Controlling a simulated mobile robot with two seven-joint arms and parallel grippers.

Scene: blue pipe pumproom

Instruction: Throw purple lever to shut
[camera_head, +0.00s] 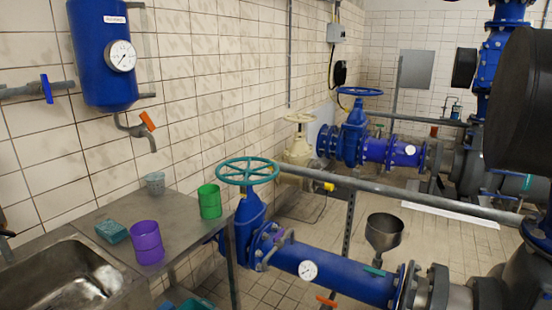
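I cannot make out a clear purple lever in the head view. A curved grey-purple handle (278,250) sits at the left end of the near blue pipe (340,276), beside a flange. I cannot tell whether it is a lever. Other small levers show: an orange one (147,120) on the tap under the blue tank, a second orange one (326,301) below the near pipe, and a teal one (374,271) on top of that pipe. Neither of my grippers is in view.
A steel counter (95,222) with a sink carries a purple cup (146,242), a green cup (210,201) and a teal sponge (112,231). A teal handwheel (248,171) rises beside it. A grey rail (420,197) crosses mid-view. A black cylinder (512,95) blocks the right.

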